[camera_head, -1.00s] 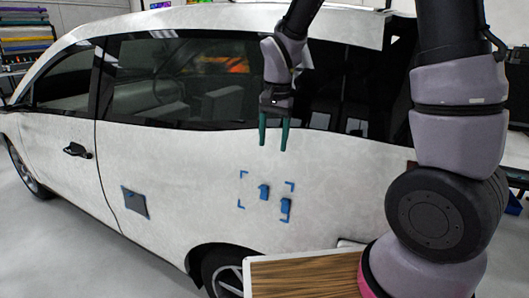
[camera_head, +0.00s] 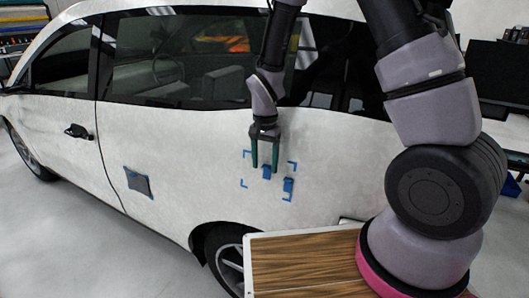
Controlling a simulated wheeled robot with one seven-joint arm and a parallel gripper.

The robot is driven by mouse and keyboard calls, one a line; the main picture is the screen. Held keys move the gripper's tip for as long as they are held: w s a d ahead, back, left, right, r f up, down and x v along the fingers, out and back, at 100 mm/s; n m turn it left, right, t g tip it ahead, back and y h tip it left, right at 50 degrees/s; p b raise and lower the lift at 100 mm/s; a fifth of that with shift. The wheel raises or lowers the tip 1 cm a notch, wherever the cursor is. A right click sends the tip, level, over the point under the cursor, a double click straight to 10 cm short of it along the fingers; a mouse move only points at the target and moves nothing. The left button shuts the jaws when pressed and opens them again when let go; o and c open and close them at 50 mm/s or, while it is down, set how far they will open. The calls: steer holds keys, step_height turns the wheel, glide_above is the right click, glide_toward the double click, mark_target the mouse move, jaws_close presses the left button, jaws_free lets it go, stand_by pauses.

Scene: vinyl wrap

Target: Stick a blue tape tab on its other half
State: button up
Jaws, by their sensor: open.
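Two blue tape tabs are on the white rear side panel of the car (camera_head: 210,170), inside a frame of blue corner marks (camera_head: 292,200). One tab (camera_head: 267,174) is near the middle of the frame. The other tab (camera_head: 288,185) is at its right side, slightly lower. My gripper (camera_head: 265,170) points down with its two green fingers apart and empty. Its fingertips appear at the upper part of the frame, close to the middle tab in the picture. I cannot tell whether they touch the tab or the panel.
A wood-topped surface with a pale rim (camera_head: 249,270) stands in front of the rear wheel (camera_head: 226,262). Grey floor is clear at the lower left.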

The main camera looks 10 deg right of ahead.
steer(key=shift+f, duration=0.2)
jaws_close()
steer(key=c, duration=0.7)
jaws_free()
jaws_close()
steer(key=shift+s+a+r, duration=0.15)
steer(key=shift+s+a, duration=0.15)
steer(key=shift+s, duration=0.2)
steer(key=s+a+r, duration=0.1)
steer(key=s+a, duration=0.2)
steer(key=s, duration=0.2)
steer(key=shift+s+a+r, duration=0.25)
steer(key=shift+s, duration=0.15)
